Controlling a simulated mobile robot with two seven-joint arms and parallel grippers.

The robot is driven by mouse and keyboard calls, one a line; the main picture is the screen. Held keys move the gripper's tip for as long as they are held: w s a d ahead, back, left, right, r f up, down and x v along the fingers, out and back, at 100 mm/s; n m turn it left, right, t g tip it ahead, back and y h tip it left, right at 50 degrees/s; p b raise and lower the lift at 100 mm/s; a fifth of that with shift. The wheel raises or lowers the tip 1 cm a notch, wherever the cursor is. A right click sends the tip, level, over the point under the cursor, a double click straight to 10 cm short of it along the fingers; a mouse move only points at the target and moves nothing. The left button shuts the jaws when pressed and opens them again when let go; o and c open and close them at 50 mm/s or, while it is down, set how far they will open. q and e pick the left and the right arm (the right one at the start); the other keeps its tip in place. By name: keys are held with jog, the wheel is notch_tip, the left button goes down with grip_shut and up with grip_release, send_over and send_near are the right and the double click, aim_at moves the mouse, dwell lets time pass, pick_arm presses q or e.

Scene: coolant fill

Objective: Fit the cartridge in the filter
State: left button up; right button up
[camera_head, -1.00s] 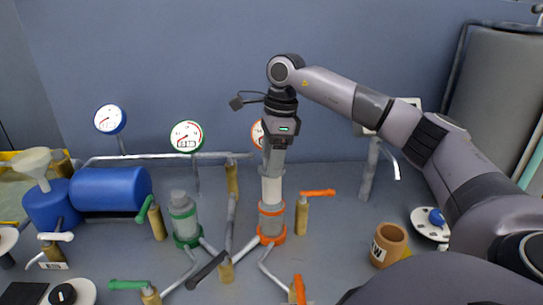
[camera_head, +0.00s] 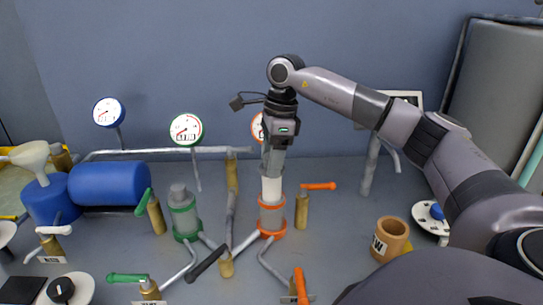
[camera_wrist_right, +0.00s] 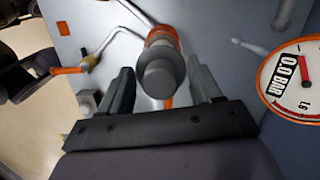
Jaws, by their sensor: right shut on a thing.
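The white cartridge (camera_head: 272,189) is upright, its lower end at the orange-ringed rim of the clear filter housing (camera_head: 271,217). How far it reaches inside is hard to tell. My right gripper (camera_head: 273,166) points down and is shut on the cartridge's upper part. In the right wrist view the cartridge's round grey end (camera_wrist_right: 160,75) sits between the two fingers of my right gripper (camera_wrist_right: 162,88), with the orange ring of the housing (camera_wrist_right: 162,35) behind it. My left gripper is not in view.
A green-ringed filter (camera_head: 184,215) stands to the left. Valves with orange handles (camera_head: 318,186) and a black-handled valve (camera_head: 207,264) stand close around the housing. Gauges (camera_head: 187,129) line the back. A brown mug (camera_head: 390,240) stands at the right.

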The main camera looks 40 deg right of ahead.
aim_at(272, 186)
jog(key=shift+f+b, duration=2.15)
jog(key=shift+f, duration=1.75)
jog(key=o, duration=1.6)
jog(key=shift+r, duration=0.1)
jog(key=shift+c, duration=0.2)
jog(key=shift+r, duration=0.1)
jog(key=r, duration=0.4)
jog(key=d+r, duration=0.1)
jog(key=r, duration=0.2)
jog(key=shift+s, duration=0.3)
jog(key=shift+f, duration=0.1)
